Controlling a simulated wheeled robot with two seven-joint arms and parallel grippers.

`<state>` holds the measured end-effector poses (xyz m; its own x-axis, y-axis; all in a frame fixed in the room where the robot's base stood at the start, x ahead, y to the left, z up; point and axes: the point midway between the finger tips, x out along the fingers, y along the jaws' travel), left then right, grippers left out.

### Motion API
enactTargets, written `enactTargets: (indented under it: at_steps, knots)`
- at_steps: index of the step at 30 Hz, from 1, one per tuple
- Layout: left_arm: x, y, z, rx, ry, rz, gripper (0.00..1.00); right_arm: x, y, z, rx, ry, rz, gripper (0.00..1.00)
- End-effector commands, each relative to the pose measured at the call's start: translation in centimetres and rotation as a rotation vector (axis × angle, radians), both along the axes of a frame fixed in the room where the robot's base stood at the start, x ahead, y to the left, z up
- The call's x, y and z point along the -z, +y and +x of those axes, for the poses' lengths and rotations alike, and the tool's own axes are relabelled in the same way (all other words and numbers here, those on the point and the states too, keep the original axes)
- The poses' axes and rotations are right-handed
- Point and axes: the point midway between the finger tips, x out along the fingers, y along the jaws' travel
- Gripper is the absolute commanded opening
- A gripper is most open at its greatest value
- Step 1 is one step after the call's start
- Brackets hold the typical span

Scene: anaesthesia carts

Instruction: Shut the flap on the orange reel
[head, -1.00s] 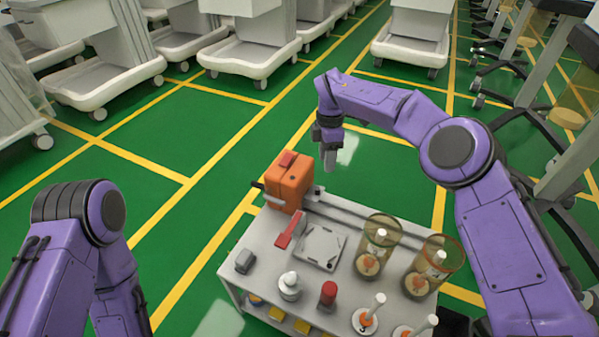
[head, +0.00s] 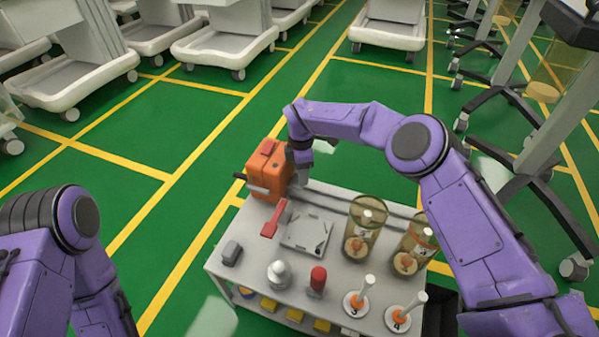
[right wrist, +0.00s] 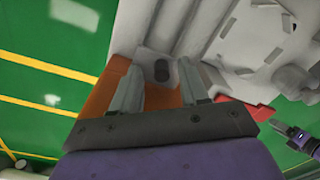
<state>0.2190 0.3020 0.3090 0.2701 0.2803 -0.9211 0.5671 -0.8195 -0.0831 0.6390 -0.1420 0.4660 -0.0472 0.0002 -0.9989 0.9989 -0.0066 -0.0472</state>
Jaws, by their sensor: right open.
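The orange reel (head: 268,180) stands at the back left corner of the white cart, with a red piece on its top and a dark bar at its left side. My right gripper (head: 300,176) is at the reel's right side, pointing down and partly hiding that side. In the right wrist view, my right gripper (right wrist: 167,85) is open, its fingers apart over the orange reel (right wrist: 105,88). A small dark round knob on a grey piece shows between and beyond the fingertips. I cannot tell whether this piece is the flap or how far open the flap is.
The cart top (head: 250,268) also holds a red-handled tool (head: 275,219), a square grey plate (head: 308,233), a red cylinder (head: 317,280), a silver bottle (head: 279,274) and two amber canisters (head: 363,228).

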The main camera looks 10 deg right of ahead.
Motion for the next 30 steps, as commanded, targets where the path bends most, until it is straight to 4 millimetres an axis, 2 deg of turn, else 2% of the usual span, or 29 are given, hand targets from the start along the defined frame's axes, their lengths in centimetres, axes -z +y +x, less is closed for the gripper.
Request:
enactTargets:
  at_steps: [1,5,6,9,17,30]
  knots:
    - [0.0,0.0,0.0,0.0,0.0,0.0,0.48,0.0,0.0,0.0,0.0,0.0,0.0,0.44]
    - [0.0,0.0,0.0,0.0,0.0,0.0,0.48,0.0,0.0,0.0,-0.001,0.0,0.0,0.02]
    - [0.0,0.0,0.0,0.0,0.0,0.0,0.48,0.0,0.0,0.0,-0.001,0.0,0.0,0.0]
    - [0.0,0.0,0.0,0.0,0.0,-0.001,0.48,0.0,0.7,0.0,-0.003,-0.002,0.0,0.0]
    - [-0.2,0.0,0.0,0.0,0.0,0.0,0.48,0.0,0.1,0.0,-0.004,-0.024,0.037,0.0]
    - [0.1,0.0,0.0,0.0,0.0,0.0,0.48,1.3,-1.0,-0.6,0.002,-0.189,0.283,0.0]
